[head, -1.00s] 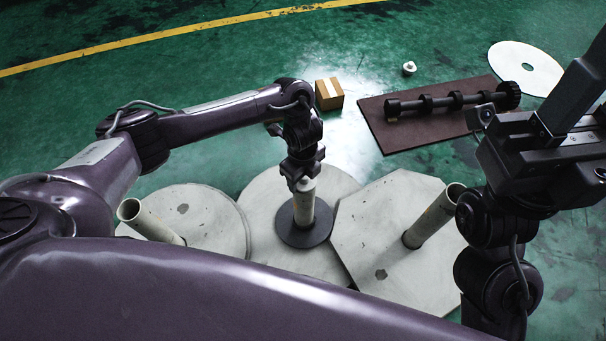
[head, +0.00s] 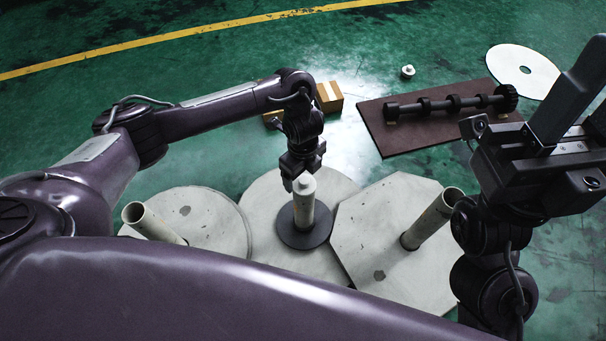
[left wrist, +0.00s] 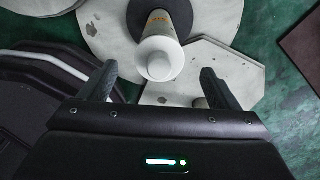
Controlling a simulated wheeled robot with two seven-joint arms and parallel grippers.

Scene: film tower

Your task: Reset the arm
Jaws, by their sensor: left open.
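My left gripper (head: 296,180) is open near the top of the middle post (head: 304,210), which has a pale cap and stands upright through a dark disc (head: 290,236) on a round pale base (head: 262,196). In the left wrist view, the open fingers (left wrist: 160,84) lie either side of the capped post (left wrist: 158,55), with visible gaps and no grip on it. My right gripper (head: 572,105) is at the right edge, partly cut off; its jaw opening is unclear.
A left post (head: 150,222) and a right post (head: 432,218) stand on pale bases. Beyond are a cardboard box (head: 329,96), a small white part (head: 407,71), a dark shaft (head: 450,103) on a brown mat (head: 385,138) and a white disc (head: 540,68). Green floor beyond is mostly clear.

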